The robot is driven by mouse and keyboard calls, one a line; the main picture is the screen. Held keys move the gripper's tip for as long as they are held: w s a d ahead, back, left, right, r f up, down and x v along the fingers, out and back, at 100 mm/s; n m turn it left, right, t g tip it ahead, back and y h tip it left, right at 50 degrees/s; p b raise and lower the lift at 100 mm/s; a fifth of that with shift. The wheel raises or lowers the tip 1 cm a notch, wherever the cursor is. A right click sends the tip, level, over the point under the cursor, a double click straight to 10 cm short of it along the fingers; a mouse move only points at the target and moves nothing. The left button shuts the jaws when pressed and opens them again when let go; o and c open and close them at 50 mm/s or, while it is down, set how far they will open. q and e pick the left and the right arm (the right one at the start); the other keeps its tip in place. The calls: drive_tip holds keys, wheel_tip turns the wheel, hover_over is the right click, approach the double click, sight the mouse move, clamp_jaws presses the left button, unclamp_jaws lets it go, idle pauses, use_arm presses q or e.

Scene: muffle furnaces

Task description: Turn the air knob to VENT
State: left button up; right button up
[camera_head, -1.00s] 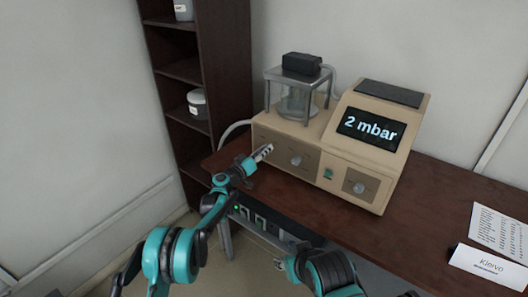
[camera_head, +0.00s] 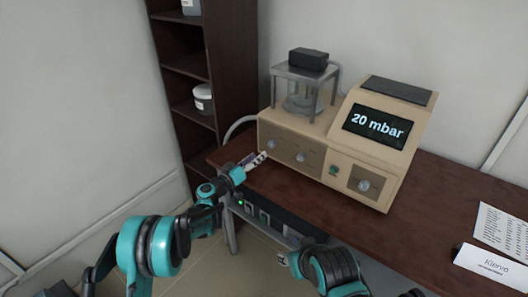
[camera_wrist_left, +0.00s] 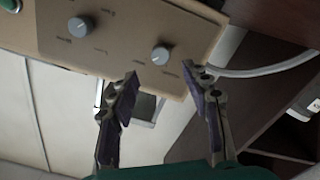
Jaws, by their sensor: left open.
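The beige device (camera_head: 320,150) stands on the brown table. Its front has a left knob (camera_head: 271,144) and a middle knob (camera_head: 301,157), with a third knob (camera_head: 364,185) on the right panel. Their labels are too small to read. The display (camera_head: 376,124) reads 20 mbar. My left gripper (camera_head: 258,160) is open just in front of and below the left knob, apart from it. In the left wrist view the left knob (camera_wrist_left: 160,55) lies beyond the open fingertips, and the middle knob (camera_wrist_left: 79,26) is further left. My right gripper (camera_head: 283,259) is low at the table's front.
A glass chamber in a metal frame (camera_head: 305,90) sits on the device. A green switch (camera_head: 333,170) is between the middle and right knobs. A pale hose (camera_head: 238,125) runs at the left. A dark shelf (camera_head: 225,70) stands behind. Papers (camera_head: 500,237) lie at right.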

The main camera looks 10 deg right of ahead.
use_arm(q)
drive_tip(key=shift+v, duration=1.45)
drive_tip(key=shift+r, duration=0.1)
drive_tip(key=s+a+r+g+y, duration=0.1)
drive_tip(key=s+a+r+y, duration=0.25)
drive_tip(key=s+a, duration=0.4)
drive_tip(key=s+a+r+g+y, duration=0.1)
drive_tip(key=s+a+r+y, duration=0.1)
drive_tip(key=s+a+r, duration=0.55)
drive_tip(key=s+a+f+n+g+y, duration=0.1)
drive_tip(key=s+a+f+y, duration=0.3)
drive_tip(key=s+a, duration=0.5)
drive_tip(key=s+a+f+n+g+y, duration=0.1)
drive_tip(key=s+a+f+y, duration=0.3)
drive_tip(key=s, duration=1.2)
drive_tip(key=a+f+n, duration=0.1)
drive_tip(key=a, duration=0.3)
drive_tip(key=shift+s+a+n+y, duration=0.35)
drive_tip(key=shift+n, duration=0.05)
drive_tip(key=shift+f, duration=0.1)
